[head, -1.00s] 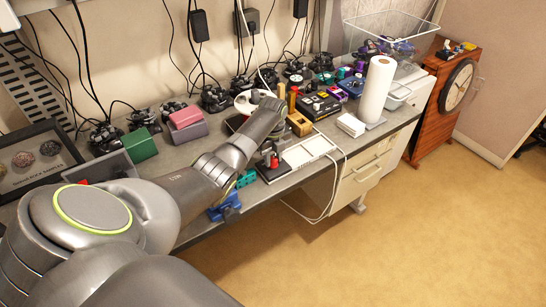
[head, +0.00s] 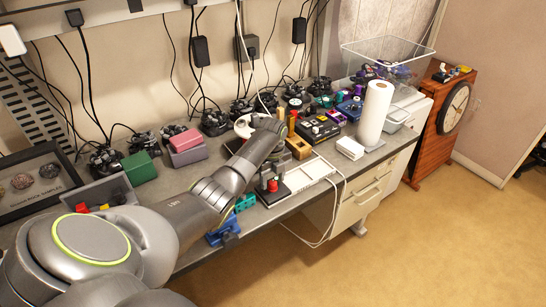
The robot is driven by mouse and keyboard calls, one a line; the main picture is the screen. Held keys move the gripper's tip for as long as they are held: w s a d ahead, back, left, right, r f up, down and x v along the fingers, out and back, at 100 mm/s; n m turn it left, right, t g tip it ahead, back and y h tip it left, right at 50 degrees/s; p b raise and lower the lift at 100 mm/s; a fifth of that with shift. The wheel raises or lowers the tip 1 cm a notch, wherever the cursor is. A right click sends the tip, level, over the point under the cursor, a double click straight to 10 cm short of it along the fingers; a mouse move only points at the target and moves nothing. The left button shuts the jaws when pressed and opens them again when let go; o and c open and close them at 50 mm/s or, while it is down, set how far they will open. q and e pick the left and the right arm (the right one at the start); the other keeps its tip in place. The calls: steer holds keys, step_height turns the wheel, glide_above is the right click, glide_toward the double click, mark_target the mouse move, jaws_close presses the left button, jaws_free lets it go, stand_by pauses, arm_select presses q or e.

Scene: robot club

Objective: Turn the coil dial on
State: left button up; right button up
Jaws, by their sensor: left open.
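My left arm reaches from the lower left across the workbench (head: 285,212). Its gripper (head: 266,124) is over the back middle of the bench, beside a round white thing (head: 243,127). I see it mostly from behind, and its fingertips are largely hidden by the hand; it is open. A black box with several knobs (head: 318,130) stands just right of the gripper, apart from it. I cannot tell from this view which part is the coil dial; it may be hidden behind the hand. My right gripper is out of view.
A wooden block (head: 299,148) and a red-topped stand (head: 273,188) are close to the hand. A white tray (head: 311,172), a paper towel roll (head: 374,113) and a clear bin (head: 388,52) are to the right. Cables hang along the wall. Floor at right is clear.

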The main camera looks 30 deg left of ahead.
arm_select(q)
step_height(320, 180, up, 9)
steer(key=b, duration=0.2)
step_height(320, 180, up, 7)
steer(key=p, duration=0.4)
glide_above(273, 182)
steer(key=shift+s+d+r, duration=0.1)
steer(key=shift+r, duration=0.05)
